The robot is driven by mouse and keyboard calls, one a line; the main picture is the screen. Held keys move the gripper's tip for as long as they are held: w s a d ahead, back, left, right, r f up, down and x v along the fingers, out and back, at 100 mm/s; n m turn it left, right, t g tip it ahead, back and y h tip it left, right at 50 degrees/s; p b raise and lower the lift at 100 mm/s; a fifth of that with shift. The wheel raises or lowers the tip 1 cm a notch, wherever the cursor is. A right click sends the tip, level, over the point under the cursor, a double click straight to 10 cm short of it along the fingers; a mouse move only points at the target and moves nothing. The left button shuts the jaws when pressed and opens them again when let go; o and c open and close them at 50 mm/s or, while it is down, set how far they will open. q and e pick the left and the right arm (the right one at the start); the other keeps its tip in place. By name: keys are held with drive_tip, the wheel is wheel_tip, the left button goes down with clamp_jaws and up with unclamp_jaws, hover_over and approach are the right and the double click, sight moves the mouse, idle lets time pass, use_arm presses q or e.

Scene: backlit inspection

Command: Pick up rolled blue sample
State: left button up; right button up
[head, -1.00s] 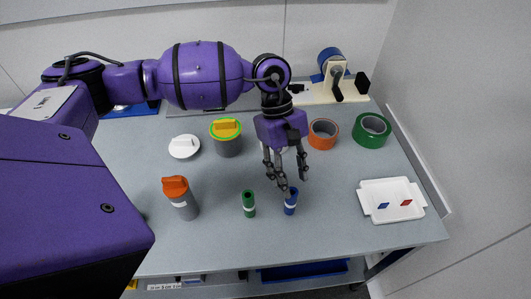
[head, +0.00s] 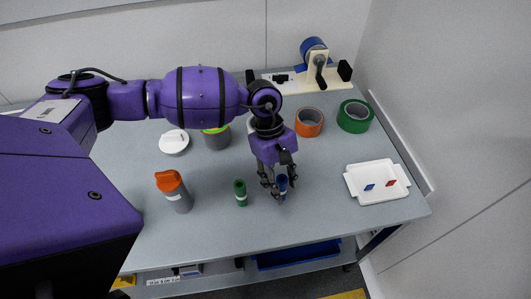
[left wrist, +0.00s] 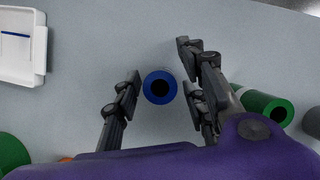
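The rolled blue sample (head: 282,184) stands upright on the grey table, partly hidden by my fingers in the head view. The left wrist view looks down on its round blue end with a dark hole (left wrist: 160,87). My left gripper (head: 279,189) is down around it, with one finger on one side and two on the other. In the left wrist view the gripper (left wrist: 158,90) is open, with narrow gaps between the fingers and the roll. My right gripper is in neither view.
A green roll (head: 240,193) stands close left of the blue one. A grey bottle with an orange lid (head: 175,192) stands farther left. A white tray (head: 377,197) holds small blue and red pieces at right. Orange (head: 309,122) and green (head: 355,117) tape rolls lie behind.

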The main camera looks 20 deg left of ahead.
use_arm(q)
drive_tip(key=shift+w+r, duration=0.1)
drive_tip(key=shift+r, duration=0.05)
clamp_jaws()
drive_tip(key=shift+r, duration=0.1)
